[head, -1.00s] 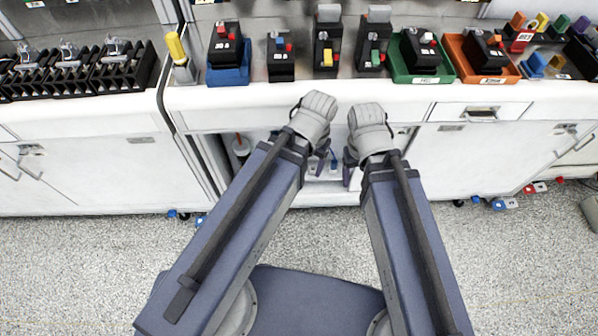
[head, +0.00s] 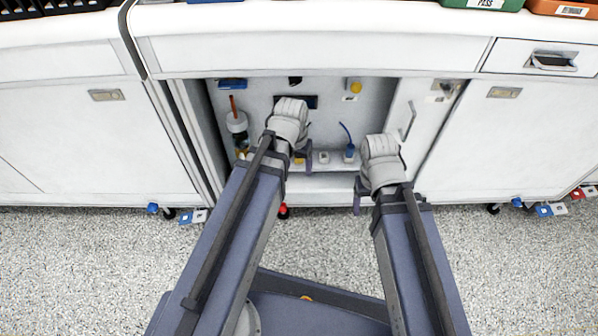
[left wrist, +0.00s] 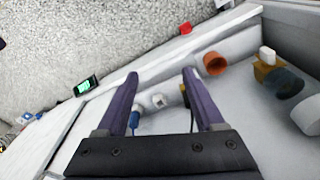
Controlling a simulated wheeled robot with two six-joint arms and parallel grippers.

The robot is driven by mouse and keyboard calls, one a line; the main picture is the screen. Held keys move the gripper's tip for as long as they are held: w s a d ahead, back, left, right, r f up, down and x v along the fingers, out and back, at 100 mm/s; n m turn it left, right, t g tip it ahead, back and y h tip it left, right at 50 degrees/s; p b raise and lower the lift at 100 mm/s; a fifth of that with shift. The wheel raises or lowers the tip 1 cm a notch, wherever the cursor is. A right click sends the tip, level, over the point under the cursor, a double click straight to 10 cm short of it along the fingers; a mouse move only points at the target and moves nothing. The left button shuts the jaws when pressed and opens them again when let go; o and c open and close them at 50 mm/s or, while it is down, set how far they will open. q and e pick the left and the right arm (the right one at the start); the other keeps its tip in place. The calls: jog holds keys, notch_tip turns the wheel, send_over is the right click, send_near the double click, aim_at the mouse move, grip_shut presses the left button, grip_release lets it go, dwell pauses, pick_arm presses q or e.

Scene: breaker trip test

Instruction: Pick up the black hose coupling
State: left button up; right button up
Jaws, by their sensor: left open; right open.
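I cannot pick out the black hose coupling for certain. In the left wrist view a small yellow-and-black piece (left wrist: 183,95) is partly hidden by the right-hand finger. My left gripper (head: 307,155) is at the cabinet opening; in the left wrist view its fingers (left wrist: 160,75) are apart with nothing held between them. My right gripper (head: 358,190) is open and empty in front of the cabinet's right side.
The open cabinet's white shelf (head: 330,183) holds a white piece (head: 323,157), a blue piece (head: 349,154) and a white bottle (head: 237,122). An orange cup (left wrist: 214,63) shows in the left wrist view. The cabinet door (head: 415,115) stands at right.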

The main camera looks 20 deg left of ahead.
pick_arm(q)
jog(key=w+a+f+m+t+h+b, duration=0.1)
jog(key=w+a+f+m+b, duration=0.15)
jog(key=w, duration=0.35)
jog(key=w+a+f+m+t+h+b, duration=0.1)
jog(key=w+a+f+m+t, duration=0.15)
jog(key=w, duration=0.45)
jog(key=shift+n+g, duration=0.4)
jog(key=shift+g, duration=0.05)
jog(key=b+x, duration=0.7)
jog(key=shift+w+a, duration=0.2)
jog(key=shift+r, duration=0.1)
pick_arm(e)
notch_tip(320, 180, down, 13)
jog(key=shift+r, duration=0.1)
pick_arm(q)
grip_shut()
